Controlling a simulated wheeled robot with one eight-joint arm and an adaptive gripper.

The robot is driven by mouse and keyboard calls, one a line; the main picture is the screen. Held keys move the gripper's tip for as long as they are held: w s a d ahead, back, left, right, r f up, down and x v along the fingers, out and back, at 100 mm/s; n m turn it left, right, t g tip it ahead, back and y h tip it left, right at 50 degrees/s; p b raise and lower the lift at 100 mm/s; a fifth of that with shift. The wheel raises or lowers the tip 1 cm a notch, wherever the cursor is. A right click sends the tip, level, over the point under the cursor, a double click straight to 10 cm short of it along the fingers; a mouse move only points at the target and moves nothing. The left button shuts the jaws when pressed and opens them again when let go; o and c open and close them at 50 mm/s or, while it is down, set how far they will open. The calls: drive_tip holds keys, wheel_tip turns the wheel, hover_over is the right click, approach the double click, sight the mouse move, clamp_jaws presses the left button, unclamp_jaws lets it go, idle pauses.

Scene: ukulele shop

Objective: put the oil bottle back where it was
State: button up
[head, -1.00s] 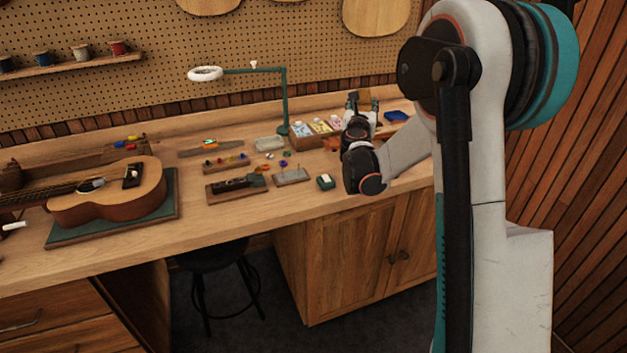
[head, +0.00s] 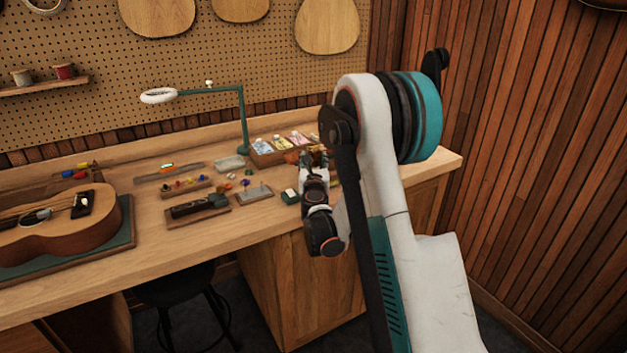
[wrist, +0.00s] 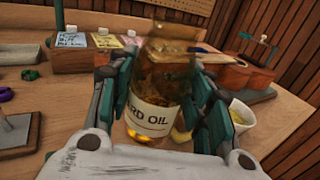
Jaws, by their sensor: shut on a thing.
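The oil bottle (wrist: 149,117) is amber glass with a cream label ending in "RD OIL". In the wrist view it stands nearly upright between the fingers of my gripper (wrist: 160,110), which is shut on it. Its upper part is blurred against the wood behind. I cannot tell whether its base touches the bench. In the head view my gripper (head: 314,160) is over the right part of the workbench (head: 150,238), just in front of the sectioned wooden box (head: 262,160). The bottle is not clearly visible there.
A white cup (wrist: 241,117) stands close to the right of my fingers. A wooden block with a tool (wrist: 243,72) is behind it. The lamp (head: 243,118) and a ukulele (head: 60,222) are farther left.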

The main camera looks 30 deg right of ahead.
drive_tip(key=shift+f+b, duration=0.8)
drive_tip(key=shift+f, duration=1.5)
drive_tip(key=shift+f, duration=0.15)
drive_tip(key=o, duration=1.2)
